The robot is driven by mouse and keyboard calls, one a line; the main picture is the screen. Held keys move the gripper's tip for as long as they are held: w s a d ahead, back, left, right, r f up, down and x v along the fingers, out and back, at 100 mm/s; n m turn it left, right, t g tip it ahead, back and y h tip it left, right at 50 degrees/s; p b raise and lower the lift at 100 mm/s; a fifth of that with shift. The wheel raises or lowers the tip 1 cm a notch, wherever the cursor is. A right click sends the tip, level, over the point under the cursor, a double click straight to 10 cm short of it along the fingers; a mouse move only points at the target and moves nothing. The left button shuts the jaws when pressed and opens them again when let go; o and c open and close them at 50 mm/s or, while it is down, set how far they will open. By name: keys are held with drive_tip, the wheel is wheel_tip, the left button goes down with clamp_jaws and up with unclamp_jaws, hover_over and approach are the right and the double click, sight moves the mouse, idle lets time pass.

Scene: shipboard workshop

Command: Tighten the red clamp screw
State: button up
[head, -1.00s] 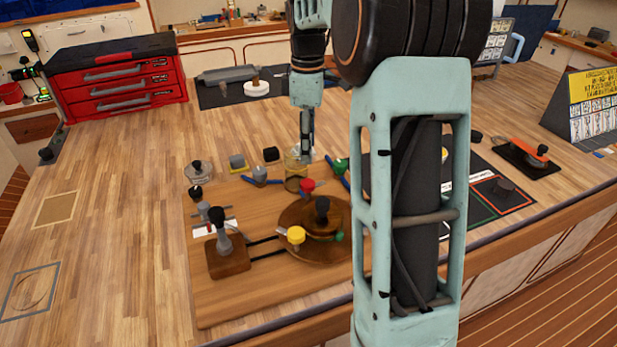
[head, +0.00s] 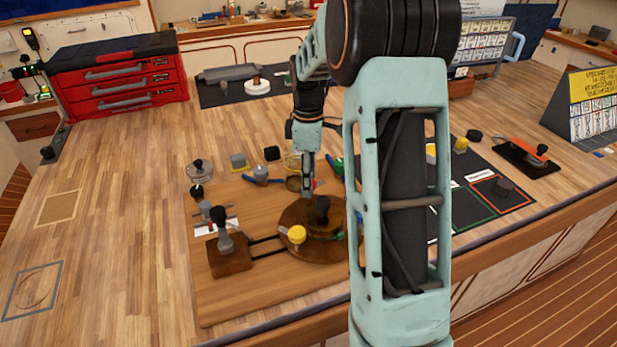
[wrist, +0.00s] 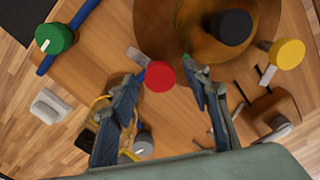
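The red clamp screw (wrist: 160,76) shows as a round red knob with a grey metal arm beside it, at the edge of a round wooden disc. In the wrist view it lies between the two fingertips of my gripper (wrist: 161,73). The fingers are apart, with visible room on both sides of the knob. In the head view my gripper (head: 307,189) points down at the back of the disc (head: 290,216) and hides most of the red knob. I cannot tell the height of the fingertips above the knob.
A black knob (head: 322,205) stands on the disc, with a yellow knob (head: 297,234) at its edge. A green-knobbed clamp (wrist: 53,38) is nearby. A grey post with a black knob (head: 221,218) stands left. The wooden board's (head: 240,300) front is clear.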

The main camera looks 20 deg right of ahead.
drive_tip(key=c, duration=1.1)
drive_tip(key=m, duration=0.4)
drive_tip(key=shift+m, duration=0.3)
drive_tip(key=m+b, duration=0.1)
drive_tip(key=m, duration=0.4)
drive_tip(key=shift+m, duration=0.3)
drive_tip(key=m, duration=0.9)
drive_tip(key=shift+m, duration=0.4)
